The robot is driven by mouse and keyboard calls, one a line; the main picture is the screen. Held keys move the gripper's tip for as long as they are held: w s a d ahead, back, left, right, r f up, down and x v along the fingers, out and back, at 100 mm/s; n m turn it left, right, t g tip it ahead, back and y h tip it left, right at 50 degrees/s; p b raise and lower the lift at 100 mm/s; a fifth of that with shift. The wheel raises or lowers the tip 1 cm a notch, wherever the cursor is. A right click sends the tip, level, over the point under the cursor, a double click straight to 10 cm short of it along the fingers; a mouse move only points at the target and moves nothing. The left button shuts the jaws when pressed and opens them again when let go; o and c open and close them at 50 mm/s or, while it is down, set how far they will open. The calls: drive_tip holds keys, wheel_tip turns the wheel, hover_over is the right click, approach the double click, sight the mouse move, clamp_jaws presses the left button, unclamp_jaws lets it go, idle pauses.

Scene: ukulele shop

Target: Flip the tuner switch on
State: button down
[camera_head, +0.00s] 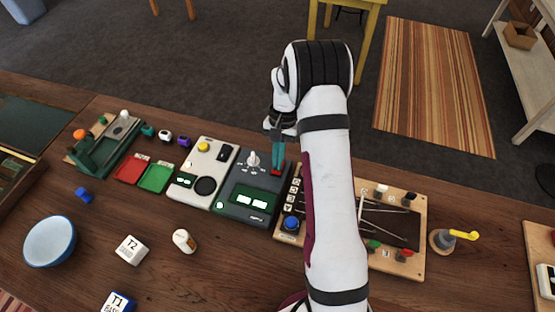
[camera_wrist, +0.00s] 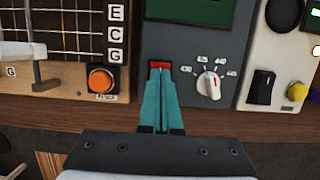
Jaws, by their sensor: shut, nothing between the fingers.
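A dark grey box (camera_head: 236,187) with a white dial and lit green displays (camera_head: 252,201) stands near mid-table; it may be the tuner, but I cannot read its label. A small red switch (camera_head: 276,173) sits at its far right corner. The switch also shows in the wrist view (camera_wrist: 160,64). My gripper (camera_head: 278,165) is shut and empty, its teal fingertips (camera_wrist: 161,74) at the red switch's near edge in the wrist view. I cannot tell whether they touch. The fingertips hide part of the switch, and its on or off position is unclear.
A pale device (camera_head: 203,170) with a black rocker (camera_wrist: 262,84) and yellow button stands left of the grey box. A wooden string board (camera_head: 416,228) lies to its right, partly behind my arm. Red and green trays (camera_head: 156,178) are farther left.

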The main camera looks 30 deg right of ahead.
drive_tip(key=shift+w+d, duration=0.4)
drive_tip(key=shift+d, duration=0.05)
drive_tip(key=shift+r, duration=0.1)
drive_tip(key=v, duration=1.3)
drive_tip(key=shift+r, duration=0.4)
drive_tip(key=shift+w+d, duration=0.1)
drive_tip(key=shift+s+a+r, duration=0.15)
drive_tip(key=shift+s+a, duration=0.3)
drive_tip(key=shift+a, duration=0.05)
